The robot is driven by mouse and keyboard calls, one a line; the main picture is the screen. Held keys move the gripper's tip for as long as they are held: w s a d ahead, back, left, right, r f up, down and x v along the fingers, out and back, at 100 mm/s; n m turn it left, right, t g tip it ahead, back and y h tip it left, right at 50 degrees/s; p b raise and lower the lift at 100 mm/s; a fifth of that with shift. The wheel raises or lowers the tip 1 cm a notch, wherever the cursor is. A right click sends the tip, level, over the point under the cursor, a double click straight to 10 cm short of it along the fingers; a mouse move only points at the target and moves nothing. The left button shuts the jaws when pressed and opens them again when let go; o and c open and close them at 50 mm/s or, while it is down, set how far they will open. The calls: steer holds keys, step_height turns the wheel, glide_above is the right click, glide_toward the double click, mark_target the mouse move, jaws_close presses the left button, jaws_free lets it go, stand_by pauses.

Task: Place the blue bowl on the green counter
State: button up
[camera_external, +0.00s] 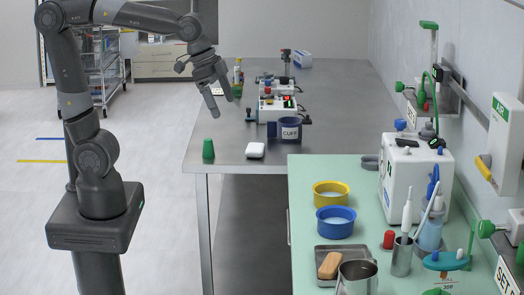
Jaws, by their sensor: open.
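A blue bowl (335,221) stands upright on the green counter (303,235) at the lower right, just in front of a yellow bowl (331,193). Its inside looks pale. My gripper (222,106) is open and empty, pointing down near the left edge of the grey metal table (228,178). It is well up and to the left of the blue bowl in the picture, apart from it. Nothing hides the bowl.
A metal tray (321,269) with a tan block and a metal jug (357,278) stand in front of the bowl. A white device (400,180) is behind right. A green cup (208,150) and a blue CUFF container (289,131) stand on the grey table.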

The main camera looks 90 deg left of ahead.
steer(key=s+a+f+n, duration=0.1)
steer(key=s+f, duration=0.1)
steer(key=s, duration=0.4)
steer(key=s+a+f+n+t, duration=0.1)
steer(key=s+a+f, duration=0.1)
steer(key=s, duration=0.4)
steer(key=shift+s+a+f+n+y, duration=0.2)
steer(key=shift+s+f+n+y, duration=0.1)
steer(key=shift+f+n, duration=0.15)
